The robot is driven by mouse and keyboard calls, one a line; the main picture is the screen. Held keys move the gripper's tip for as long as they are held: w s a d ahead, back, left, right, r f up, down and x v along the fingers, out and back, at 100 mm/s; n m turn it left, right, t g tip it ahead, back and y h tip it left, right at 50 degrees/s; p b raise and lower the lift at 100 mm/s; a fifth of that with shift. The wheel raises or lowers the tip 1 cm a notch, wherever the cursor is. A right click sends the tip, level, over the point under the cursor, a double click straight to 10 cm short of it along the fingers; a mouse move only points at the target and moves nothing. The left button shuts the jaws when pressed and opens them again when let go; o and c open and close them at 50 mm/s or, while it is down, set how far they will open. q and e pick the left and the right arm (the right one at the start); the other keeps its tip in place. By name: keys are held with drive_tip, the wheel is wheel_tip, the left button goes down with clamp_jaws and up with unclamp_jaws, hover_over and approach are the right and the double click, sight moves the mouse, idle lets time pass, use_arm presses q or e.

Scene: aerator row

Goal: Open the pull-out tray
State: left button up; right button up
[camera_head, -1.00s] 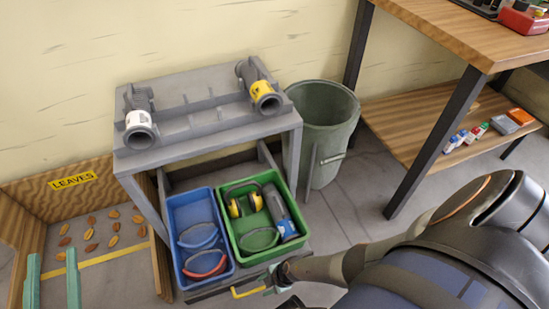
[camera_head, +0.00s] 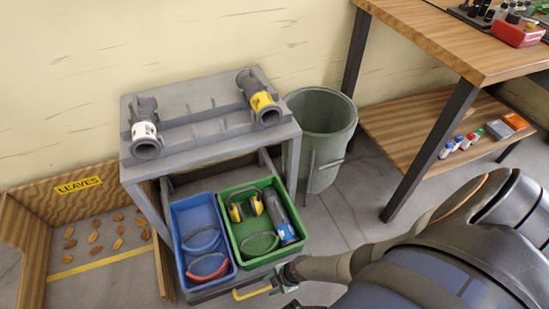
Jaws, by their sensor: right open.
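The grey pull-out tray (camera_head: 212,293) extends out from under the grey stand (camera_head: 215,152). It carries a blue bin (camera_head: 176,240) and a green bin (camera_head: 230,247), side by side. Its yellow handle (camera_head: 245,294) shows at the front edge, near the bottom of the picture. My right gripper (camera_head: 276,286) comes in from the right at the handle's right end, jaws open. The picture does not show clearly whether it touches the handle. My left gripper is out of view.
A green waste bin (camera_head: 327,120) stands right of the stand. A wooden workbench (camera_head: 450,50) with a lower shelf (camera_head: 400,140) is farther right. A wooden leaf box (camera_head: 45,200) lies left. Two pipe-like fittings (camera_head: 145,128) (camera_head: 260,95) sit on the stand.

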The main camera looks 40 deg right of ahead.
drive_tip(key=shift+p+v, duration=1.1)
drive_tip(key=shift+v, duration=0.15)
drive_tip(key=shift+s+d, duration=0.1)
